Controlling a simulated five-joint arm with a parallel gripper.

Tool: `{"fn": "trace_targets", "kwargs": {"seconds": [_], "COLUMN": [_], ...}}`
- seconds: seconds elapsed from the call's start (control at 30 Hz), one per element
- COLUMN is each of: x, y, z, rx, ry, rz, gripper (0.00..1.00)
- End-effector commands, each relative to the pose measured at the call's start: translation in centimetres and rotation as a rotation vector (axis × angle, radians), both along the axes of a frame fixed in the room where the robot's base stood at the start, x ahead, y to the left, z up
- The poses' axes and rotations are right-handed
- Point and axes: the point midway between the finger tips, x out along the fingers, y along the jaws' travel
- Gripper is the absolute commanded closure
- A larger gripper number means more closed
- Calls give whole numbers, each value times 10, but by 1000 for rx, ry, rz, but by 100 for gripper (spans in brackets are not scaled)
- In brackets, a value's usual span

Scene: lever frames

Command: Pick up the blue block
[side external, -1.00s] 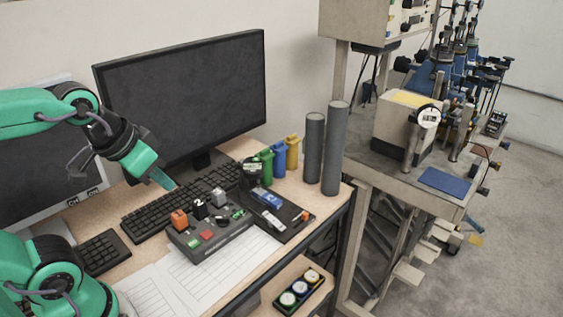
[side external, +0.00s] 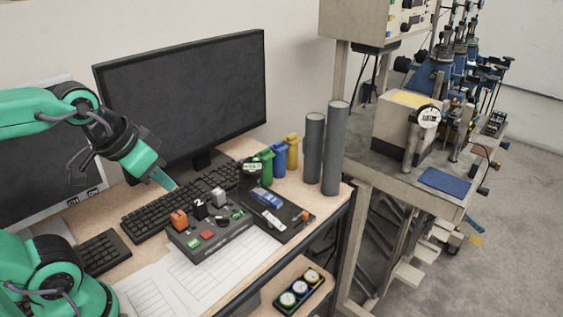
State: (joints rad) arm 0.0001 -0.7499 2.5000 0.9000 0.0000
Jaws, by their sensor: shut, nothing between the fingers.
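My gripper (side external: 164,179) is shut and empty. It points down and to the right, above the black keyboard and in front of the large monitor. A blue upright piece (side external: 279,161) stands on the desk between a green piece (side external: 265,166) and a yellow piece (side external: 292,152). A smaller blue item (side external: 267,198) lies on the black tray (side external: 291,213). I cannot tell which of these two is the blue block. Both are well to the right of my gripper, and it touches neither.
A control box (side external: 208,238) with orange, black and grey levers sits in front of the keyboard (side external: 150,218). Two tall grey cylinders (side external: 314,150) (side external: 334,150) stand at the desk's right edge. The monitor (side external: 185,95) rises behind. Papers (side external: 215,270) cover the desk's front.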

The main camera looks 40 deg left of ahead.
Motion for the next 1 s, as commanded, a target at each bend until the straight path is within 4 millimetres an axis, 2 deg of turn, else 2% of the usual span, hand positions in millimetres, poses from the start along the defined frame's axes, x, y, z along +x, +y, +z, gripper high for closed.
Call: {"fn": "trace_targets", "kwargs": {"seconds": [0.03,0.2,0.27,0.67,0.87,1.0], "x": [0,0,0,3,18,37], "y": [0,0,0,0,0,1], "z": [0,0,0,1,6,10], "rx": [0,0,0,7,42,86], "ry": [0,0,0,4,31,64], "rz": [0,0,0,-12,-79,-169], "gripper": [92,59,49,49,49,49]}}
